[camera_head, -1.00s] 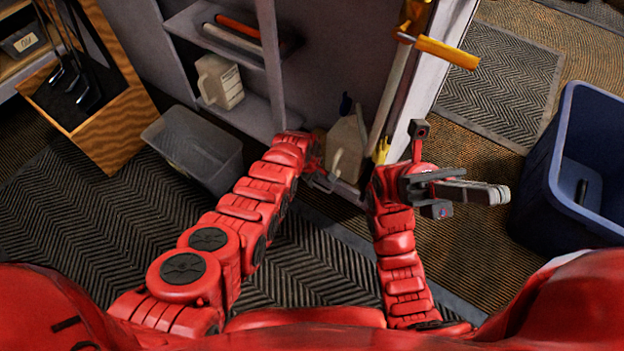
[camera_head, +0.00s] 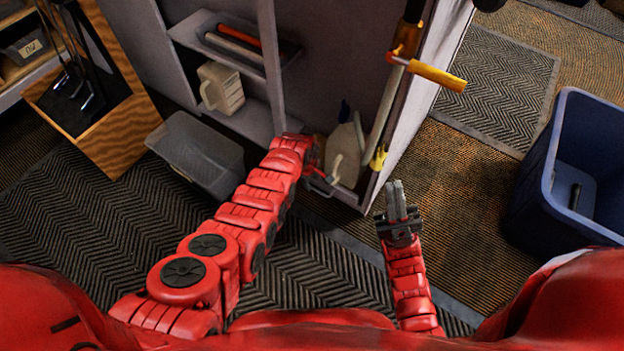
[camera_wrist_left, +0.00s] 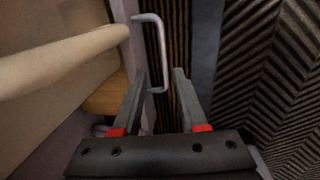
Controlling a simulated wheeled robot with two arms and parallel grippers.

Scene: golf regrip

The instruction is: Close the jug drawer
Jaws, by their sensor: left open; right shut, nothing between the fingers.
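The jug drawer (camera_head: 346,195) is at the foot of the grey cabinet, in the middle of the head view. A beige jug (camera_head: 343,150) stands in it; the jug (camera_wrist_left: 60,60) also fills the left of the left wrist view. The grey U-shaped drawer handle (camera_wrist_left: 163,55) shows ahead of my left gripper. My left gripper (camera_head: 322,184) is open at the drawer's front. Its fingers (camera_wrist_left: 160,78) lie on either side of the handle's bar in the picture; I cannot tell the depth or any contact. My right gripper (camera_head: 397,190) is shut and empty, right of the drawer.
A white jug (camera_head: 221,87) stands on the cabinet's lower left shelf. A grey bin (camera_head: 197,152) is on the floor left of my left arm. A yellow-handled tool (camera_head: 430,73) is at the cabinet's right side. A blue bin (camera_head: 567,165) stands far right, with open floor before it.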

